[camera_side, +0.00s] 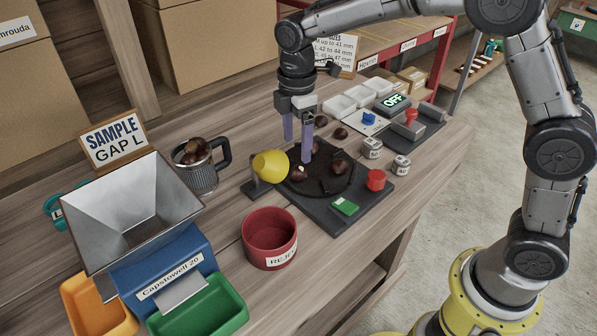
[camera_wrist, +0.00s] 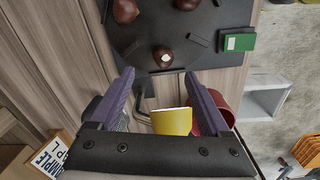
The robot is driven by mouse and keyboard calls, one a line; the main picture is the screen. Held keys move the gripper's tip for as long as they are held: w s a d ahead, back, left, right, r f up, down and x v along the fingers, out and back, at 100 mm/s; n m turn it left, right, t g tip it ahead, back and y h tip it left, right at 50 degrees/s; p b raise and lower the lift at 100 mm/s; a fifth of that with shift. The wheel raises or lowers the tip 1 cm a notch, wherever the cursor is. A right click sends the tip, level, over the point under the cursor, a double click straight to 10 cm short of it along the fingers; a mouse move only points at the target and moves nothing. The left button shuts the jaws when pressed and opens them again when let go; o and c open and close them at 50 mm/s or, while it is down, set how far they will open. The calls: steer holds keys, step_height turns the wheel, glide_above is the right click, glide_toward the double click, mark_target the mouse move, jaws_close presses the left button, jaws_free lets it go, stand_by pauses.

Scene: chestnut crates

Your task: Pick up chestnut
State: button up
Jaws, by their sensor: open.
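My gripper (camera_side: 297,152) points down with its purple fingers apart, over the left back part of a dark round plate (camera_side: 322,187). Brown chestnuts lie on the plate: one with a pale spot (camera_side: 299,173) near the yellow cup, another at the right (camera_side: 339,167). Others (camera_side: 341,133) lie behind. In the wrist view my gripper (camera_wrist: 159,74) is open with nothing between its fingers. The pale-spotted chestnut (camera_wrist: 162,56) shows just beyond the fingertips, roughly midway between them. Two more chestnuts (camera_wrist: 125,10) (camera_wrist: 187,4) show at the top edge.
A yellow cup (camera_side: 270,166) on a dark stand is close beside the plate. A red reject bin (camera_side: 270,252) stands in front. A mug of chestnuts (camera_side: 200,178) and a metal hopper (camera_side: 135,212) are left. Red (camera_side: 376,179) and green (camera_side: 345,206) buttons and small weights (camera_side: 372,148) are right.

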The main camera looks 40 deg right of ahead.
mark_target(299, 168)
steer(key=shift+s+d+f, duration=0.1)
steer(key=shift+s+f, duration=0.05)
steer(key=shift+f, duration=1.6)
steer(key=shift+s+d+f, duration=0.1)
steer(key=shift+f, duration=1.65)
jaws_close()
